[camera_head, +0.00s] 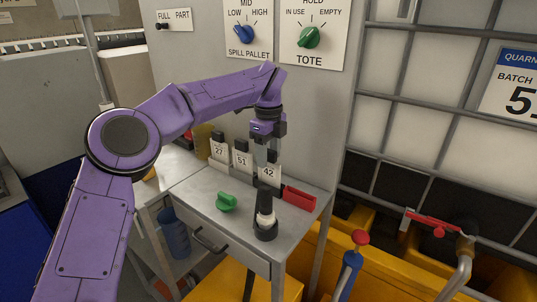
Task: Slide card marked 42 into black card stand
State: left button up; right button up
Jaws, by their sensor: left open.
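The card marked 42 (269,172) is white with a black number and stands upright at the right end of a row of cards on the grey metal table. My right gripper is out of view.
Cards marked 27 (219,151) and 51 (241,161) stand to the left. A green knob-like piece (226,202) and a red block (299,198) lie on the table (195,196). A panel with dials (309,37) rises behind. A red-topped lever (360,238) stands to the right.

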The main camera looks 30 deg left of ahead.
pick_arm(q)
notch_tip(320, 180, up, 10)
jog(key=shift+r+p, duration=0.1)
jog(key=shift+p, duration=1.05)
